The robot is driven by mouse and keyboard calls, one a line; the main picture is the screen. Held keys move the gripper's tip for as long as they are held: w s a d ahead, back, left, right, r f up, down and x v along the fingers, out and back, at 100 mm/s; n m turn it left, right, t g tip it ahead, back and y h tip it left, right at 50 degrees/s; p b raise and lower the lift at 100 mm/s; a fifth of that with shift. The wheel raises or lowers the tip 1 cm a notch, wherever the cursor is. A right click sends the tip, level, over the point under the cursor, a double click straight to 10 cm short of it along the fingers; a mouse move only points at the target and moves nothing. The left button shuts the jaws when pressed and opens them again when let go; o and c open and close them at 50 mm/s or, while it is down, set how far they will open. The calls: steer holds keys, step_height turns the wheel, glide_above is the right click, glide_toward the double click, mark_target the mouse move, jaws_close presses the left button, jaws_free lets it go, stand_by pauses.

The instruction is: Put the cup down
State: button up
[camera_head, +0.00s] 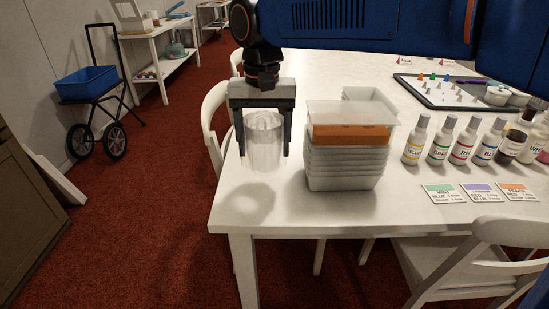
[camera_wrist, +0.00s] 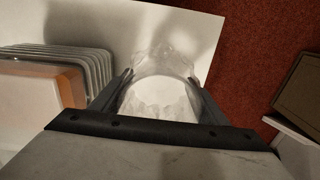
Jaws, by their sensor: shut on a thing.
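A clear, see-through cup (camera_head: 264,146) is held upright between the fingers of my gripper (camera_head: 264,150) near the table's left end. My gripper points down and is shut on the cup. In the wrist view the cup (camera_wrist: 163,85) shows between the two dark fingers (camera_wrist: 160,97). A shadow lies on the white table (camera_head: 290,218) below and in front of the cup, and the cup looks a little above the surface. The exact gap under it is hard to tell.
The table's left edge is close. The table's front left corner is clear.

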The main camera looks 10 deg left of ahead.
mark_target(263, 121)
step_height(263, 121, down, 3)
steer(key=shift+d+r, duration=0.1)
steer(key=shift+f, duration=1.85)
steer(key=shift+f, duration=0.15)
steer(key=o, duration=1.2)
steer(key=shift+o, duration=0.2)
step_height(263, 121, up, 12)
steer(key=shift+r, duration=0.15)
steer(key=shift+s, duration=0.1)
